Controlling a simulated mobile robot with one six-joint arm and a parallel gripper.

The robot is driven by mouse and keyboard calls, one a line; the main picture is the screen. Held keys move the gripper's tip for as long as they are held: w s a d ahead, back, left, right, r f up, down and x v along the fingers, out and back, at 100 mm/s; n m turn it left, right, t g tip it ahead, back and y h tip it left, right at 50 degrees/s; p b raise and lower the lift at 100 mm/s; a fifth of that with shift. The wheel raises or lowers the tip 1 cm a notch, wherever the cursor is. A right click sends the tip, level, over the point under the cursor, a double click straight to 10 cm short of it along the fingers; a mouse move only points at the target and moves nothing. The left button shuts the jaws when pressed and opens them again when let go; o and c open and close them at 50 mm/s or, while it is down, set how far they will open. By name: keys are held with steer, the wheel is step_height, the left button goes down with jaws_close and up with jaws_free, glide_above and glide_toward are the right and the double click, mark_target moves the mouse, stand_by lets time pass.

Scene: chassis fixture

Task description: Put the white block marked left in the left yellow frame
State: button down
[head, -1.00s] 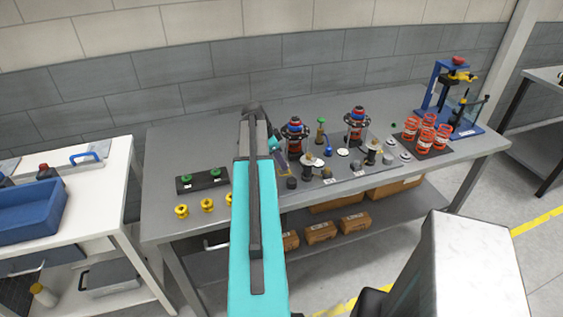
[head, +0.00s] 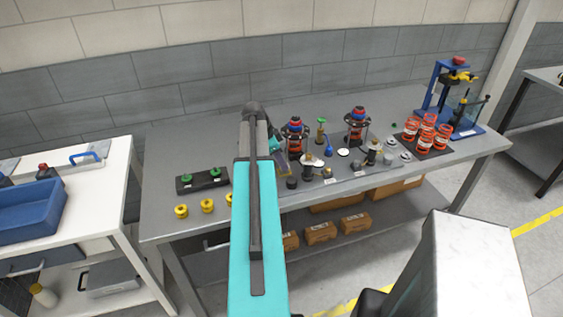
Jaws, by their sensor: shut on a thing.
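My gripper (head: 284,167) shows only in part, just right of my cyan arm, low over the left end of the fixture area on the grey bench (head: 165,217). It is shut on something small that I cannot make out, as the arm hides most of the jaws. Two small white labelled pieces show at the front of the fixture area, a left one (head: 330,181) and a right one (head: 359,173). Their markings are too small to read. I cannot pick out the white block marked left or a yellow frame for certain.
Two dark round stands with red-and-blue tops (head: 295,132) (head: 356,122) rise close behind the fixture area. Orange springs (head: 427,134) and a blue press (head: 447,100) stand at the right. Yellow spools (head: 181,211) and a black tray (head: 187,184) lie left of my arm.

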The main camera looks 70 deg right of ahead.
steer(key=shift+f+b, duration=0.4)
steer(key=shift+f, duration=0.3)
steer(key=shift+f+b, duration=0.25)
steer(key=shift+b, duration=0.45)
stand_by(2.4)
steer(key=c, duration=1.5)
jaws_free()
steer(key=shift+r+p, duration=1.6)
steer(key=shift+r, duration=1.9)
